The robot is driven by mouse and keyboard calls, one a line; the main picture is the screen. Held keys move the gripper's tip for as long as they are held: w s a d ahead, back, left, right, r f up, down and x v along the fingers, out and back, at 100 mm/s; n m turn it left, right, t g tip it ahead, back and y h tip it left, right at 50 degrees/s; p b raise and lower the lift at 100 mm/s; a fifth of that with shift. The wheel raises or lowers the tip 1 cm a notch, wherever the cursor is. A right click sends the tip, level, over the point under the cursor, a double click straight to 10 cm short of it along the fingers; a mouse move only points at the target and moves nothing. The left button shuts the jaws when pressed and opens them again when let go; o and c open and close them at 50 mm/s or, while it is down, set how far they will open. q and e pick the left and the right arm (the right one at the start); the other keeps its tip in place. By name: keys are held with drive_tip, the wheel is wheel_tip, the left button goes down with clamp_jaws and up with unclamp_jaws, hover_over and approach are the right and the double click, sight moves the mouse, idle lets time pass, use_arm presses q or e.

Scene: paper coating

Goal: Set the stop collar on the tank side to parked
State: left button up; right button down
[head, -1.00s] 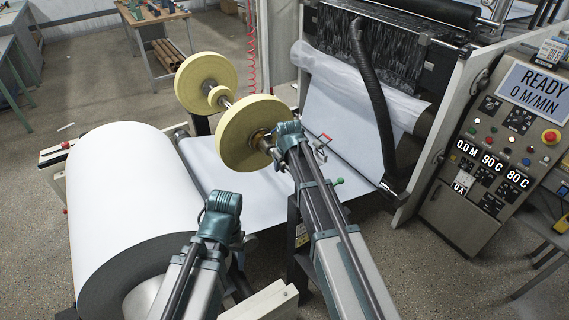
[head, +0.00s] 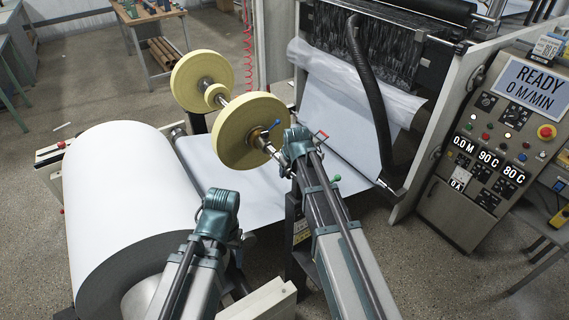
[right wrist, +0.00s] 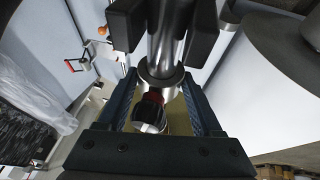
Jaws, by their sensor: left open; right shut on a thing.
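A shaft (head: 225,104) carries two yellow rolls; the nearer one (head: 238,143) faces me. My right gripper (head: 286,158) is at the shaft's near end, a little outward from that roll. In the right wrist view, its blue-lined fingers (right wrist: 163,112) stand either side of a grey metal ring on the shaft, which I take as the stop collar (right wrist: 160,80). A red band and silver tip show below the ring. A short bare metal length with a blue lever (head: 274,124) shows beside the roll. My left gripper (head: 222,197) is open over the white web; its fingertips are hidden.
A big white paper roll (head: 130,200) lies at the left. The white web (head: 245,195) runs under the shaft to the coater. A black hose (head: 370,95) hangs behind my right arm. A control panel (head: 485,150) reading READY stands right.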

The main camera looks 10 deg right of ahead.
drive_tip(key=shift+c, duration=0.3)
unclamp_jaws()
drive_tip(key=shift+r, duration=0.15)
drive_tip(key=p+v, duration=1.2)
drive_tip(key=v, duration=0.1)
drive_tip(key=shift+r, duration=0.2)
drive_tip(key=shift+s+a, duration=0.1)
drive_tip(key=s+a+f+g+b, duration=0.2)
drive_tip(key=s+a+f+b, duration=0.1)
drive_tip(key=s, duration=0.8)
drive_tip(key=s+a+f+m+g+h+b, duration=0.1)
drive_tip(key=s+a+f+g+b, duration=0.2)
drive_tip(key=s+a+f, duration=0.2)
drive_tip(key=s+a, duration=0.3)
drive_tip(key=s, duration=0.3)
drive_tip(key=shift+s+f, duration=0.25)
drive_tip(key=shift+f, duration=0.15)
